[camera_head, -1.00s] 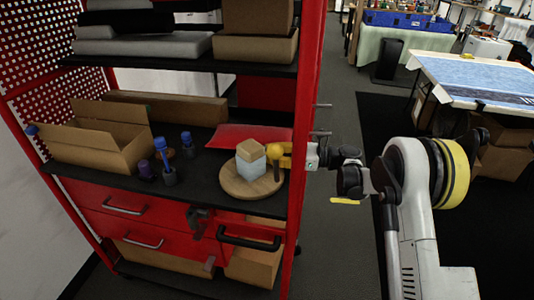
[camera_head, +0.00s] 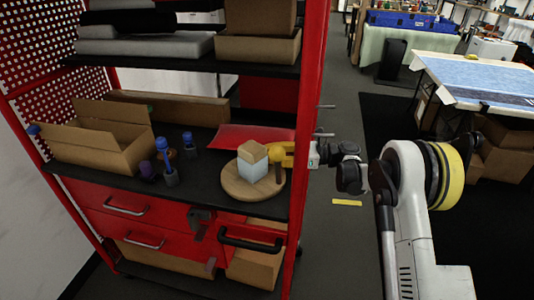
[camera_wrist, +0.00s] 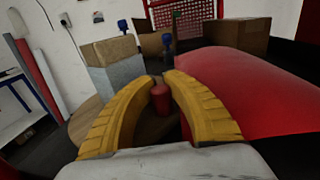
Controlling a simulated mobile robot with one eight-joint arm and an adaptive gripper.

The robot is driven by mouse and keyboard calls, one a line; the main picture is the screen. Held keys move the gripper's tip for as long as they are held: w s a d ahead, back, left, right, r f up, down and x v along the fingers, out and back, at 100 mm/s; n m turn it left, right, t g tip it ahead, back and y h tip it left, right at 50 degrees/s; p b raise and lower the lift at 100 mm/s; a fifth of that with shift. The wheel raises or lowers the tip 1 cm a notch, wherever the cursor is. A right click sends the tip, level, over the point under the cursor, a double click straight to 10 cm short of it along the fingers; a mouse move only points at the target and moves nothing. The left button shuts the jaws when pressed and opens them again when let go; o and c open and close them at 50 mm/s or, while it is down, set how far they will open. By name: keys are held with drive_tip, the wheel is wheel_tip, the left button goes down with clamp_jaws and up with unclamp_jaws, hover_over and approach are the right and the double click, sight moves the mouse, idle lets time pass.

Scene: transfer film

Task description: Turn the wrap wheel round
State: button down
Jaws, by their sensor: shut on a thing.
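The wrap wheel is a round wooden disc (camera_head: 240,188) lying flat on the red rack's black middle shelf, near its right end. A block with a brown top and pale blue-grey lower part (camera_head: 253,166) stands on it. A small dark red knob (camera_wrist: 160,98) rises from the disc beside the block. My gripper (camera_head: 277,153) reaches in from the right, past the rack post. In the wrist view its yellow fingers (camera_wrist: 159,80) close around the knob, tips nearly together beyond it. The block (camera_wrist: 118,72) is left of the fingers there.
A red sheet-like thing (camera_head: 250,135) lies behind the disc, close to my fingers' right in the wrist view (camera_wrist: 240,90). An open cardboard box (camera_head: 95,147) and blue-topped tools (camera_head: 188,142) stand left. The rack's red post (camera_head: 310,100) is close to my arm.

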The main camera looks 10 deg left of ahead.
drive_tip(key=shift+w+d+r, duration=0.1)
drive_tip(key=shift+w+d, duration=0.1)
drive_tip(key=shift+w, duration=0.1)
idle(0.6)
drive_tip(key=c, duration=1.5)
unclamp_jaws()
drive_tip(key=shift+w, duration=0.1)
drive_tip(key=shift+o, duration=1.4)
drive_tip(key=shift+w+d, duration=0.1)
drive_tip(key=shift+d, duration=0.15)
drive_tip(key=shift+s+a, duration=0.2)
drive_tip(key=w+d, duration=0.1)
drive_tip(key=d, duration=1.1)
drive_tip(key=shift+c, duration=0.2)
